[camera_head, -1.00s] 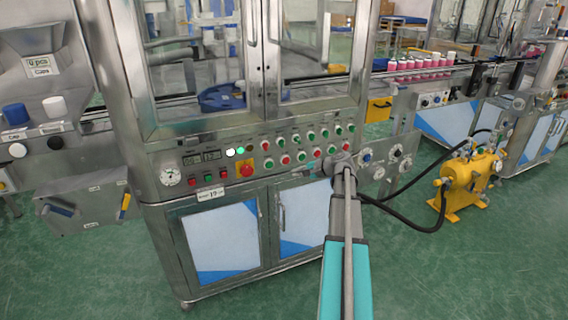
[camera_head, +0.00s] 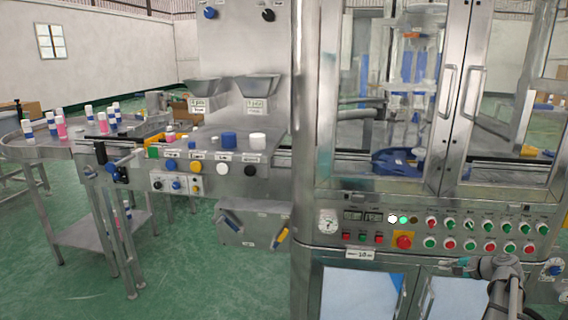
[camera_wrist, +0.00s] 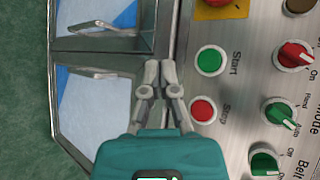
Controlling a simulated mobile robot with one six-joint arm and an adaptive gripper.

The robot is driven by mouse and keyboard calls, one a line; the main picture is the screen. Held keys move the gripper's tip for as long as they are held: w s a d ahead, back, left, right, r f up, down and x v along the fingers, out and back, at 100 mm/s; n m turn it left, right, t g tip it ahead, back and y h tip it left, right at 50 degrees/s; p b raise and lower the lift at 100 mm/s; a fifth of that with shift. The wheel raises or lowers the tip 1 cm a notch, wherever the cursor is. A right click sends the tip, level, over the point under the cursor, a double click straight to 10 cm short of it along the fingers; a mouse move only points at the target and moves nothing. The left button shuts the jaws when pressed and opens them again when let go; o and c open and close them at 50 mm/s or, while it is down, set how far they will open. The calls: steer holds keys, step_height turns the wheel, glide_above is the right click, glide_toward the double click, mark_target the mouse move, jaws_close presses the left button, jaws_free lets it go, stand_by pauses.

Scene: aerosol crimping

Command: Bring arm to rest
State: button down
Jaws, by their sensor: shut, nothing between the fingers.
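My gripper (camera_wrist: 152,82) is shut and empty in the wrist view, its two grey fingers together. In that view it is in front of the control panel's edge, beside the green Start button (camera_wrist: 210,61) and the red Stop button (camera_wrist: 203,109). I cannot tell whether it touches anything. In the head view part of my arm shows at the bottom right, and the gripper (camera_head: 447,265) appears low in front of the crimping machine's panel (camera_head: 375,227), partly hidden by the arm.
The steel machine (camera_head: 306,150) with glass doors fills the right. A caps station (camera_head: 262,178) stands left of it. A round table (camera_head: 35,150) with several cans is at the far left. Green floor (camera_head: 190,290) is free at the lower left.

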steer(key=s+a+f+n+g+h, duration=0.1)
steer(key=s+a+f+n+g, duration=0.15)
steer(key=a, duration=0.75)
steer(key=s+a+f+n+g+h, duration=0.1)
steer(key=s+a+f+n+g, duration=0.2)
steer(key=a, duration=0.8)
steer(key=s+a+f+n+g, duration=0.25)
steer(key=a+n, duration=0.25)
steer(key=a, duration=0.5)
steer(key=s+a+f+n+g+h, duration=0.1)
steer(key=s+a+n+g+h, duration=0.1)
steer(key=s+a+n+h, duration=0.4)
step_height(320, 180, up, 23)
steer(key=s+a+m+y+p, duration=0.1)
steer(key=a+p, duration=0.1)
steer(key=p, duration=2.1)
steer(key=shift+a+r+y+p, duration=0.15)
steer(key=shift+a+y+p, duration=0.05)
steer(key=shift+y+p, duration=0.2)
steer(key=shift+s+m, duration=0.1)
steer(key=shift+m, duration=0.15)
